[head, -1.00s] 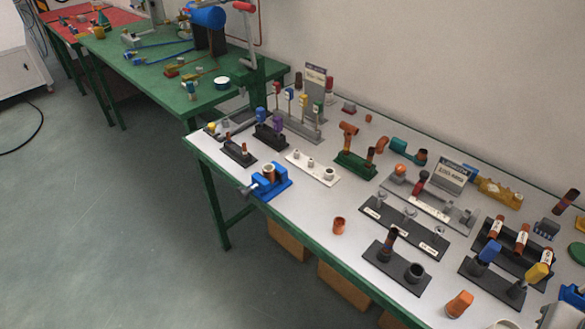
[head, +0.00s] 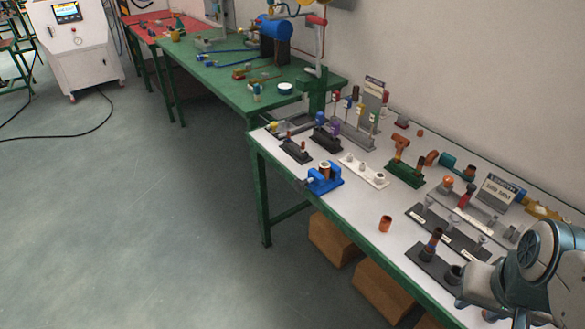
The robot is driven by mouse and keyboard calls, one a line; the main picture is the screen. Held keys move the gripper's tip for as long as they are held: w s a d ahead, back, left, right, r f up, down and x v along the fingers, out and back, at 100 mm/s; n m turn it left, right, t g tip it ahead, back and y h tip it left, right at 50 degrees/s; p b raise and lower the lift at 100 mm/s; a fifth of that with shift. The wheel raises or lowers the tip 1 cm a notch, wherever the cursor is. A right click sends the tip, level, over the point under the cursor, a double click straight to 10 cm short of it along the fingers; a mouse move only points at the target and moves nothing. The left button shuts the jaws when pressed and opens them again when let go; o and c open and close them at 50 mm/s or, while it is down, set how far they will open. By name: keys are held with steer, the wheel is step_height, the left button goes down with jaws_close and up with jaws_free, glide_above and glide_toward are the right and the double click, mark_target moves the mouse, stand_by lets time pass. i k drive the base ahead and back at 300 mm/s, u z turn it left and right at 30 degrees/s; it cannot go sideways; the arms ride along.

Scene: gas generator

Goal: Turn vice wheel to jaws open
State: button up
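A small blue vice (head: 325,180) stands at the front left edge of the white-topped table. A brown ring-like part (head: 325,168) sits at its jaws; how tightly they hold it I cannot tell. Its grey wheel (head: 303,185) sticks out to the left, past the table's front edge, and is small and hard to make out. My arm shows at the lower right, over the table's right part, well away from the vice. My gripper is not in view.
The white table (head: 330,215) carries several fixtures right of the vice, including a black stand (head: 435,265) and an orange cup (head: 385,223). A green table (head: 210,75) stands behind left. Boxes (head: 335,240) lie beneath. The floor (head: 130,220) at left is clear.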

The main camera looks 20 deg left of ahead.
mark_target(299, 185)
steer(key=u, duration=2.25)
steer(key=k, duration=0.95)
steer(key=z, duration=0.95)
steer(key=i, duration=1)
steer(key=k, duration=0.6)
steer(key=u, duration=0.25)
steer(key=i, duration=0.85)
steer(key=u, duration=0.15)
